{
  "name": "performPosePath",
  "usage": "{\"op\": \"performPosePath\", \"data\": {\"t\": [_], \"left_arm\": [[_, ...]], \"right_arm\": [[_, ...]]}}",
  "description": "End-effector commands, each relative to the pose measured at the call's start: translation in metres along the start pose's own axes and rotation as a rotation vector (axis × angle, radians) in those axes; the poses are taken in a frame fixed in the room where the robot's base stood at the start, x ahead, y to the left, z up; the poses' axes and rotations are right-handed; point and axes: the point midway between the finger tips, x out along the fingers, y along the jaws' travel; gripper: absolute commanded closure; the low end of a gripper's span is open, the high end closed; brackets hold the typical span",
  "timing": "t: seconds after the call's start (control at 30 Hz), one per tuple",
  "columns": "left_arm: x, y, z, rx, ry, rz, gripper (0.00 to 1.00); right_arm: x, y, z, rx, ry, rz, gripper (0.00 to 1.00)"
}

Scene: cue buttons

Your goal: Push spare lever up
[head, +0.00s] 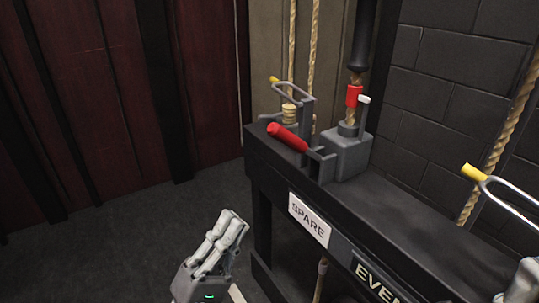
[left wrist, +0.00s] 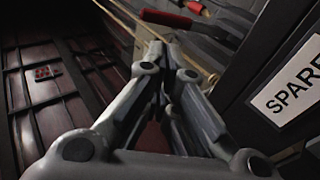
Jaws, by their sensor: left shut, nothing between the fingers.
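The spare lever has a red handle (head: 287,137) that sticks out to the left from a grey bracket on the black rail, above the white SPARE sign (head: 309,219). The red handle also shows at the top of the left wrist view (left wrist: 165,18), beyond the fingertips. My left gripper (head: 232,220) is below and left of the handle in the head view, apart from it. Its fingers are shut and empty, and point up toward the handle in the left wrist view (left wrist: 165,48).
The black rail (head: 410,225) runs to the lower right, with a second sign, partly cut off. Ropes, a yellow-tipped metal loop (head: 274,79) and a grey block (head: 349,155) stand by the lever.

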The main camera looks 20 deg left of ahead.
Motion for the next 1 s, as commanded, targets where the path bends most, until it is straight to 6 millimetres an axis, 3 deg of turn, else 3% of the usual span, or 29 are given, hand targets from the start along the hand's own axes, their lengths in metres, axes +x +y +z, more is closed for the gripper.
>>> {"op": "performPosePath", "data": {"t": [0.17, 0.7, 1.0], "left_arm": [[0.015, 0.001, 0.000, 0.000, 0.000, 0.005, 1.00], [0.113, 0.001, 0.000, 0.000, 0.001, 0.006, 1.00], [0.138, 0.000, 0.000, 0.001, 0.001, 0.001, 1.00]], "right_arm": [[0.000, 0.000, 0.001, -0.001, 0.002, -0.002, 1.00], [0.001, 0.000, 0.001, -0.001, 0.011, -0.006, 1.00], [0.001, 0.000, 0.002, -0.001, 0.008, -0.006, 1.00]]}}
